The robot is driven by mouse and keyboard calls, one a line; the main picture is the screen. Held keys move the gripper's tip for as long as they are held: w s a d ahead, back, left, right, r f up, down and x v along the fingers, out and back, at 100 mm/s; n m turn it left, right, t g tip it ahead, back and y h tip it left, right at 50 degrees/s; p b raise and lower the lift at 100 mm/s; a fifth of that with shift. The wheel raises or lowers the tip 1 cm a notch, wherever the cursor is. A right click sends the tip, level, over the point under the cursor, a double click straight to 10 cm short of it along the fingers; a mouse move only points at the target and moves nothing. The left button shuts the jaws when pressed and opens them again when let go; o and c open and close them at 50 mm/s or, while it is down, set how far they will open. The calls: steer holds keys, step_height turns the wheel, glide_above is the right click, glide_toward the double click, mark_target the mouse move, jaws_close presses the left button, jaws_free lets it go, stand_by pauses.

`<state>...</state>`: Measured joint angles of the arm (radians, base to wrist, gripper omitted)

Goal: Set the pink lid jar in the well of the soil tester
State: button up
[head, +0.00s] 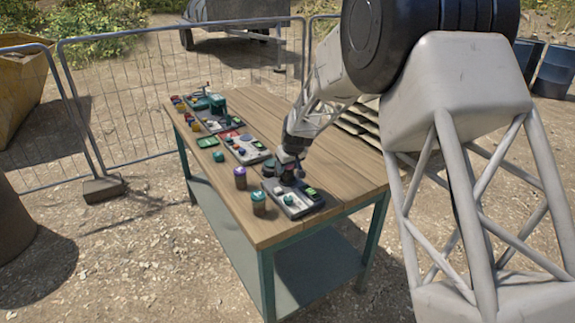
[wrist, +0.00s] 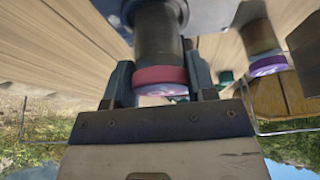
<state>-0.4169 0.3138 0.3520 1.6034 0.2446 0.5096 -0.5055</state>
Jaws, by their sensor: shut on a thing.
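The pink lid jar (wrist: 160,80) has a dark brown body and a pink lid band. My gripper (wrist: 160,72) is shut on it at the lid, one finger on each side. In the wrist view, the jar's lower end meets or hides part of a grey-blue surface (wrist: 205,14); contact is unclear. In the head view, my gripper (head: 287,162) is over the back of a grey device with a green screen (head: 296,205), seemingly the soil tester, near the table's front right corner. The well is hidden by the jar and gripper.
A purple lid jar (head: 240,178) and a teal lid jar (head: 258,203) stand left of the device. Other devices (head: 246,148) and a green item (head: 207,142) lie farther back on the wooden table (head: 262,108). The table's right side is mostly bare.

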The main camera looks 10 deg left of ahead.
steer(key=shift+f, duration=0.15)
steer(key=o, duration=1.4)
steer(key=shift+r, duration=3.75)
